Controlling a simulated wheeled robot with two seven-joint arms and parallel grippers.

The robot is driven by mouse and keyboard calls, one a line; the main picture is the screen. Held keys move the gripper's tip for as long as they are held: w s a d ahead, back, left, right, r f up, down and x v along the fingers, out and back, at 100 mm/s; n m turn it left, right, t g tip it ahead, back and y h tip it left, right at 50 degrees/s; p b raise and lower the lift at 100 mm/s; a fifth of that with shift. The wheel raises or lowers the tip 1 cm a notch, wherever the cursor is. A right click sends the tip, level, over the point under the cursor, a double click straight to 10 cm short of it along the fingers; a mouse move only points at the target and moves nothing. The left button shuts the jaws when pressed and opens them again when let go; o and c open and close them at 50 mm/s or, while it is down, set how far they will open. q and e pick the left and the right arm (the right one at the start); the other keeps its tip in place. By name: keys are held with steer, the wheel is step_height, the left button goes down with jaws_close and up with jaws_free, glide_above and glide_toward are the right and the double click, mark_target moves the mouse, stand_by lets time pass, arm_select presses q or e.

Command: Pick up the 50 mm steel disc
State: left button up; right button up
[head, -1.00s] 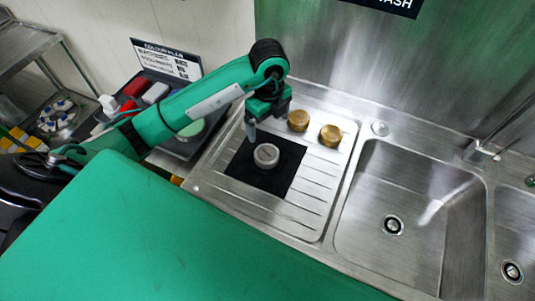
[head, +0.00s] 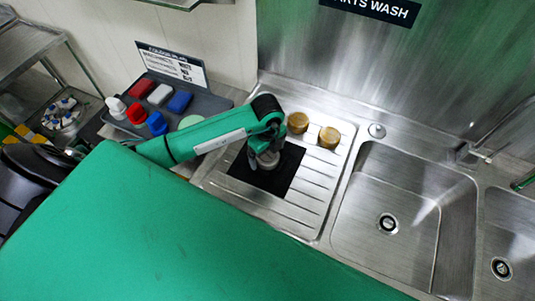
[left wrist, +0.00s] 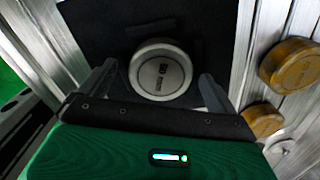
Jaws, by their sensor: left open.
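The steel disc (left wrist: 160,72) is a round silver piece with dark lettering on its top. It lies on a black mat (left wrist: 90,30) on the sink's drainboard. In the head view the disc (head: 268,160) is partly hidden by my left gripper (head: 263,150), which is right above it. In the left wrist view my left gripper (left wrist: 158,90) is open, with one finger on each side of the disc and a gap visible to each. Whether the fingertips reach down beside the disc is hard to tell. My right gripper is not in view.
Two brass discs (head: 298,123) (head: 329,137) stand on the drainboard right of the mat. Sink basins (head: 385,195) lie further right. A grey tray (head: 205,103) with red, white and blue items and a sign (head: 172,65) are at the left. The steel wall rises behind.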

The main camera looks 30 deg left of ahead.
arm_select(q)
steer(key=shift+w+f, duration=0.1)
steer(key=c, duration=1.2)
steer(key=shift+c, duration=1.2)
